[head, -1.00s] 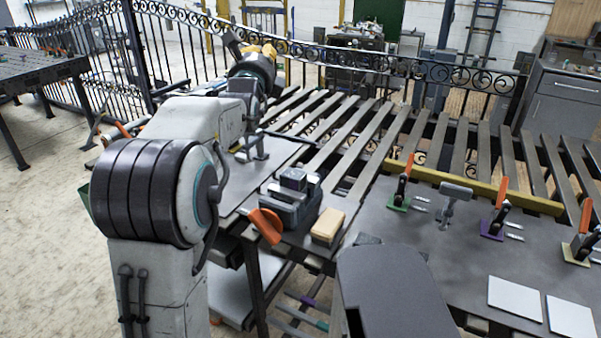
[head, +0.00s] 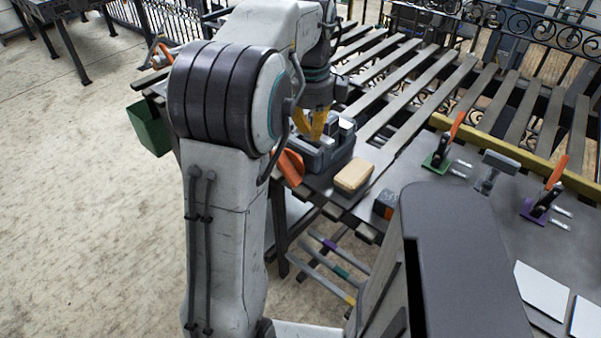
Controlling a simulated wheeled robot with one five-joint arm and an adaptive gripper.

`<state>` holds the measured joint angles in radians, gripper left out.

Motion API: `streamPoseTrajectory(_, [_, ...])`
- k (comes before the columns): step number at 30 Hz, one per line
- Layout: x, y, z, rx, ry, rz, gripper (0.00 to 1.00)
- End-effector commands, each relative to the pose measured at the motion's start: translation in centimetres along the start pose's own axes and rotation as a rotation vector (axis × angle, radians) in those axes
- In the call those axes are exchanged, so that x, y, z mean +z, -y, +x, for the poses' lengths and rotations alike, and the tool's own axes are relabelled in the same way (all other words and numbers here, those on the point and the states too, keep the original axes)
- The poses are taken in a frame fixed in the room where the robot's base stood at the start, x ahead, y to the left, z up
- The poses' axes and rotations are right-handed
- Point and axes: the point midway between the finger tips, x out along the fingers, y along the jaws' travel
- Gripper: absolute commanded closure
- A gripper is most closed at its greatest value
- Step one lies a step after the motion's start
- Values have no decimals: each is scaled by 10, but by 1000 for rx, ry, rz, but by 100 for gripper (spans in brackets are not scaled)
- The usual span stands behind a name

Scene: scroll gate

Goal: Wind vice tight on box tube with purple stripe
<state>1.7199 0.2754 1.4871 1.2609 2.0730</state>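The grey vice (head: 335,150) sits at the near left corner of the bench, with an orange handle (head: 290,166) on its near left side. My gripper (head: 312,138), with yellow fingers, points down just above the vice, behind the handle. Its fingertips are close to the vice top; I cannot tell whether they touch it or how far apart they are. No tube shows between the jaws, but my gripper partly covers them. A thin bar with a purple stripe (head: 330,244) lies on the rack below the bench.
Bars with teal (head: 341,272) and yellow stripes lie beside it. A wooden block (head: 354,176) is right of the vice. A green bin (head: 149,128) hangs at left.

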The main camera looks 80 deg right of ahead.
Motion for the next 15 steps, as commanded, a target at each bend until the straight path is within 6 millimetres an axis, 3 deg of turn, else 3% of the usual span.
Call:
streamPoseTrajectory(6, [-14,-25,-1,108,-54,-69,100])
streamPoseTrajectory(15, [-15,-28,24,109,-53,-95,100])
